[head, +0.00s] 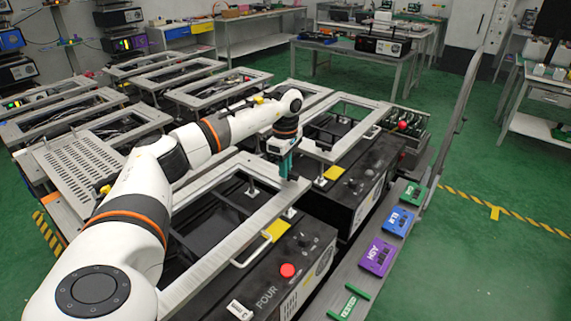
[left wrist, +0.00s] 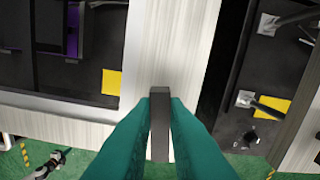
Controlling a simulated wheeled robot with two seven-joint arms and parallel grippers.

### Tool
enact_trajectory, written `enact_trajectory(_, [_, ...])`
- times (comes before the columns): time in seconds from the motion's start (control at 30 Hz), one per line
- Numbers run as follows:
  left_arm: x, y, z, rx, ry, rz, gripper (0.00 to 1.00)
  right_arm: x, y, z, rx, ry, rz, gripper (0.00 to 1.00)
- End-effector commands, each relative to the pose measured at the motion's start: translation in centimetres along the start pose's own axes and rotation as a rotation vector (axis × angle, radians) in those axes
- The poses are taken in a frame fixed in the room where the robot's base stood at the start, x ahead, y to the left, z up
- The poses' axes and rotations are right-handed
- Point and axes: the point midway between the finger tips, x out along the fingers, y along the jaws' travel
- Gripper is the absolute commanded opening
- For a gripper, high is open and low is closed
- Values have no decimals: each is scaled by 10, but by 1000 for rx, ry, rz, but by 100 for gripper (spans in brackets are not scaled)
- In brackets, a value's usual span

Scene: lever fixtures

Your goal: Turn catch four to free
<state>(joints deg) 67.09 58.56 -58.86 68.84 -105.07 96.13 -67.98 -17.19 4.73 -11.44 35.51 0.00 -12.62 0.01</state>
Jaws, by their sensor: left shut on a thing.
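The black unit marked FOUR (head: 266,297) stands at the front, with a pale metal frame (head: 232,240) on top. My left gripper (head: 284,172), with teal fingers, points down at the frame's far right corner. In the left wrist view the fingers (left wrist: 159,128) are closed on the two sides of a dark grey upright bar (left wrist: 159,98), above a pale frame beam (left wrist: 165,50). The bar looks like a catch lever, but its base and any marking are hidden. My right gripper is not in view.
A red button (head: 288,270), a white switch (head: 240,310) and a silver handle (head: 250,251) sit on the near unit. A similar unit (head: 345,190) stands just behind. Coloured label blocks (head: 377,256) lie on the right-hand rail.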

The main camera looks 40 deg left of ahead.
Motion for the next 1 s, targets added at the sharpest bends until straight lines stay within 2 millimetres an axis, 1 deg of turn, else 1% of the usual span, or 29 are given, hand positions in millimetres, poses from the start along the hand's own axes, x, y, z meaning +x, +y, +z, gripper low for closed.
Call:
enact_trajectory(0.03, [-3,1,0,-36,0,1,0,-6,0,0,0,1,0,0])
enact_trajectory(0.3, [-3,4,0,-286,0,1,0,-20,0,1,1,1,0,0])
enact_trajectory(1.0, [-2,9,-5,-950,1,-1,0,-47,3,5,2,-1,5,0])
